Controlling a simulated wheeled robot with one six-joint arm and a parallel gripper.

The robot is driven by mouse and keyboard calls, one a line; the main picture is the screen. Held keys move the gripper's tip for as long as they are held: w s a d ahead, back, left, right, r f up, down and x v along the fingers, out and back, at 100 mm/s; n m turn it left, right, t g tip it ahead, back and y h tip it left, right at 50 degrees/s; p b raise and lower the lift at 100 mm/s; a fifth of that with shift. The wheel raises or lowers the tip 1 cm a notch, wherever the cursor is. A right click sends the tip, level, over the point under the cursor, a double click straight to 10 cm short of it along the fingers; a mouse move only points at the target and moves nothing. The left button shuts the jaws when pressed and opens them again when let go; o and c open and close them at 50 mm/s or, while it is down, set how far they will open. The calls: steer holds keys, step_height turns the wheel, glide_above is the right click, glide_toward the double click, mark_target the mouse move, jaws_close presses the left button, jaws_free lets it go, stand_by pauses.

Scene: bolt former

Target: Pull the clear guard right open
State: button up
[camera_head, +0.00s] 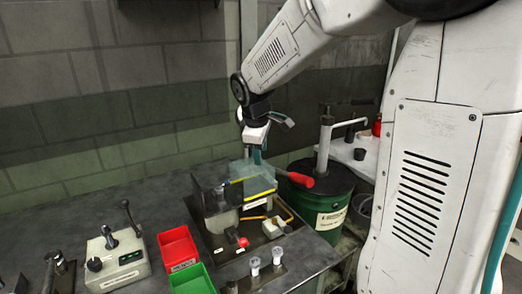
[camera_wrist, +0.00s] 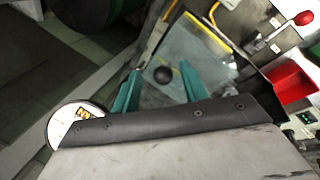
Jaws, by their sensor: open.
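The clear guard (camera_head: 252,175) is a see-through bluish panel with a yellow lower edge on the small bench machine. In the wrist view the guard (camera_wrist: 198,48) lies beyond my fingers. A dark round knob (camera_wrist: 162,75) shows between the fingers. My gripper (camera_head: 257,155) is at the guard's upper edge in the head view. Its two teal fingers (camera_wrist: 158,90) are open, one on each side of the knob; I cannot tell whether they touch it. The knob is not clear in the head view, and I cannot tell how far the guard stands open.
A red bin (camera_head: 178,248) and a green bin (camera_head: 192,280) stand left of the machine. A control box with levers (camera_head: 118,262) is further left. A green drum (camera_head: 320,205) stands at the right, with a red handle (camera_head: 300,180) near the guard.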

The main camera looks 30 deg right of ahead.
steer(key=v, duration=0.7)
steer(key=shift+r, duration=0.35)
steer(key=shift+s, duration=0.1)
steer(key=s+a+f+m+y, duration=0.1)
steer(key=s+a+m, duration=0.2)
steer(key=s, duration=0.6)
steer(key=s+a+f+m, duration=0.2)
steer(key=s+a, duration=0.1)
steer(key=s, duration=0.6)
steer(key=s+a+f+m+g+y, duration=0.1)
steer(key=s+a+f+m, duration=0.1)
steer(key=s, duration=0.8)
steer(key=shift+a+f+m+y, duration=0.2)
steer(key=shift+a+m+y, duration=0.1)
steer(key=shift+a+m, duration=0.4)
steer(key=shift+d, duration=0.15)
